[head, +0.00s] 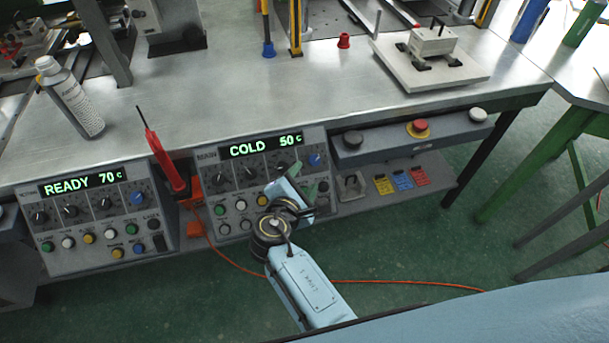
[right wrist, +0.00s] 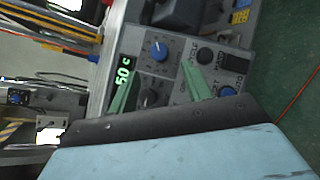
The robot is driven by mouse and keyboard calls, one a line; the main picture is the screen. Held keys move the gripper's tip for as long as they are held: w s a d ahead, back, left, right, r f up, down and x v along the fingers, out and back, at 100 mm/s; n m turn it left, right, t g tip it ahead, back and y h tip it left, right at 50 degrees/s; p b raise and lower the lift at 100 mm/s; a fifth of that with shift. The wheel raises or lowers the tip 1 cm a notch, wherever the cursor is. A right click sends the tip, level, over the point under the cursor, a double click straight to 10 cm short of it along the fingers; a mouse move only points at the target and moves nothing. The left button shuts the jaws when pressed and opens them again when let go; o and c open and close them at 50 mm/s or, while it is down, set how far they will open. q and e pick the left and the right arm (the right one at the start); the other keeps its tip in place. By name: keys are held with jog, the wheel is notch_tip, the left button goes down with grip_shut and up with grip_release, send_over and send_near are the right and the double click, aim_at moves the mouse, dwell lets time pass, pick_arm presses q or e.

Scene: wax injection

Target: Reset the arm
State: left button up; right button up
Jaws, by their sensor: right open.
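My right arm (head: 305,285) reaches up from the bottom of the head view. Its right gripper (head: 305,181) is in front of the right control panel (head: 238,178), whose display reads COLD 50 C. In the right wrist view the two green fingers of the right gripper (right wrist: 160,84) are spread apart with nothing between them. The panel's knobs and buttons lie behind them. Whether the fingers touch the panel cannot be told. My left gripper is not in view.
A left panel (head: 93,215) reads READY 70 C. A red-handled tool (head: 168,163) stands between the panels. The metal table (head: 240,95) carries a spray can (head: 72,98) and a metal block on a plate (head: 425,72). A red button (head: 418,126) and an orange cable (head: 400,283) are to the right.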

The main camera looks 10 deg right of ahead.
jog(key=s+d+f+m+g+y, duration=0.1)
jog(key=s+d+f+m+g, duration=0.15)
jog(key=s+d+m, duration=0.35)
jog(key=s+d+f+m+g, duration=0.2)
jog(key=s+d+m+g, duration=0.1)
jog(key=s+d+m, duration=0.3)
jog(key=s+r+m+g+y, duration=0.1)
jog(key=s+r+m+y, duration=0.2)
jog(key=s, duration=0.4)
jog(key=s+r+m+g+y, duration=0.2)
jog(key=s+r+m+y, duration=0.15)
jog(key=s, duration=0.35)
notch_tip(320, 180, down, 27)
jog(key=s+g, duration=0.1)
jog(key=s, duration=0.1)
jog(key=s+d+f, duration=0.2)
jog(key=s+f, duration=0.4)
jog(key=s, duration=0.1)
jog(key=s+d+f+g, duration=0.1)
jog(key=s+d+f, duration=0.1)
jog(key=s+f, duration=0.5)
jog(key=shift+s+d+f+n, duration=0.25)
jog(key=shift+s+n, duration=0.2)
jog(key=shift+s, duration=0.35)
